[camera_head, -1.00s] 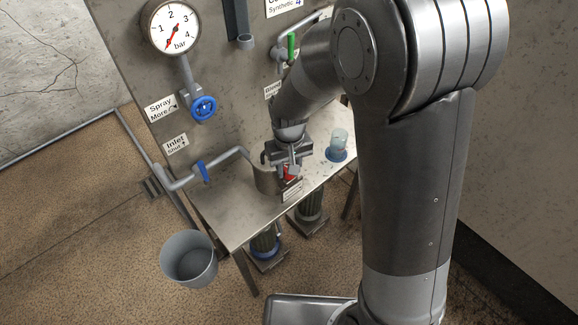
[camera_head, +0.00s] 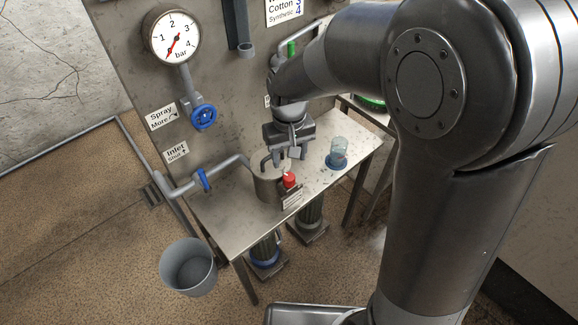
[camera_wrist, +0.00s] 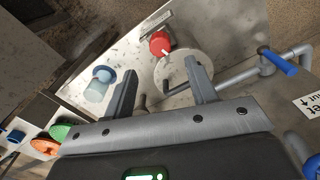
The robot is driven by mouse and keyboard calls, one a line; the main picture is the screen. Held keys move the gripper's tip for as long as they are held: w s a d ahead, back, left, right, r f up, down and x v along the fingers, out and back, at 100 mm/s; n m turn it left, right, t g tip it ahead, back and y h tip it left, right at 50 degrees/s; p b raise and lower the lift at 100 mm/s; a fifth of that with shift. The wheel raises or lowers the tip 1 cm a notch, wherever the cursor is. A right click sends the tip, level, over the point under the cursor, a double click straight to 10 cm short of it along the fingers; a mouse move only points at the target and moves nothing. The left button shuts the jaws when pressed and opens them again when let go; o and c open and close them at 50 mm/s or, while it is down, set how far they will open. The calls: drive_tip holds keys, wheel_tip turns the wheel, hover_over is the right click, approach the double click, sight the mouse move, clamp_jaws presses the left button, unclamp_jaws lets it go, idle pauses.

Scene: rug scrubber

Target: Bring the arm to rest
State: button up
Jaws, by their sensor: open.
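My gripper (camera_head: 289,156) is above the metal bench, just over a grey pot (camera_head: 267,187) with a red knob (camera_head: 289,179) on its right side. In the wrist view the two fingers of my gripper (camera_wrist: 165,85) stand apart with nothing between them. The pot (camera_wrist: 190,68) and the red knob (camera_wrist: 160,43) lie beyond the fingertips there, apart from them. My arm is bent and fills the right of the head view.
The bench (camera_head: 232,225) carries a clear cup on a blue base (camera_head: 337,155). A wall panel behind has a pressure gauge (camera_head: 172,38), a blue valve wheel (camera_head: 203,116) and a blue-handled inlet pipe (camera_head: 203,180). A grey bucket (camera_head: 188,268) stands on the floor.

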drive_tip(key=shift+r, duration=1.15)
drive_tip(key=shift+r, duration=0.1)
wheel_tip(320, 180, up, 9)
drive_tip(key=s+d+r+m+t, duration=0.2)
drive_tip(key=s+d, duration=0.5)
drive_tip(key=d, duration=0.2)
drive_tip(key=s+d+r+m+t, duration=0.2)
drive_tip(key=s+d+m+t, duration=0.1)
drive_tip(key=s+d, duration=0.5)
drive_tip(key=shift+s+d+t, duration=0.15)
drive_tip(key=shift+d+t, duration=0.15)
drive_tip(key=shift+d, duration=0.65)
drive_tip(key=shift+c, duration=0.4)
